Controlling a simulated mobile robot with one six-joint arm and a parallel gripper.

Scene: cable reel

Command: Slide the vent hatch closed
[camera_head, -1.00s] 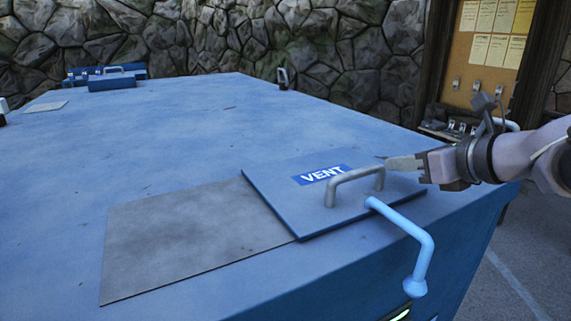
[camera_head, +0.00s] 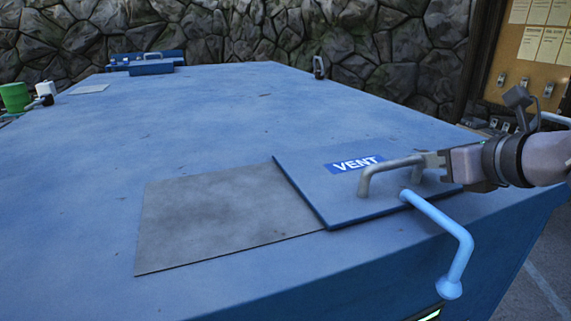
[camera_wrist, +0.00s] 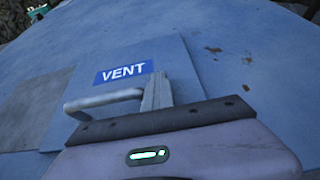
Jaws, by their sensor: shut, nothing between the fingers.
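The vent hatch (camera_head: 320,187) is a flat blue sliding plate with a white-on-blue VENT label (camera_head: 357,163) and a grey bar handle (camera_head: 388,165). To its left a dull grey rectangle (camera_head: 215,215) lies uncovered on the blue top. In the wrist view the hatch (camera_wrist: 110,110) and its handle (camera_wrist: 102,98) show too. My gripper (camera_wrist: 157,92) is shut and empty, its fingers at the right end of the handle. In the head view the fingertips are mostly hidden by the handle there. I cannot tell whether they touch it.
A light-blue bent rail (camera_head: 440,222) rises beside the hatch at the housing's front edge, just below my gripper. The blue top (camera_head: 200,115) is wide and mostly clear. A green cylinder (camera_head: 15,97) and a small blue box (camera_head: 152,69) are farther off.

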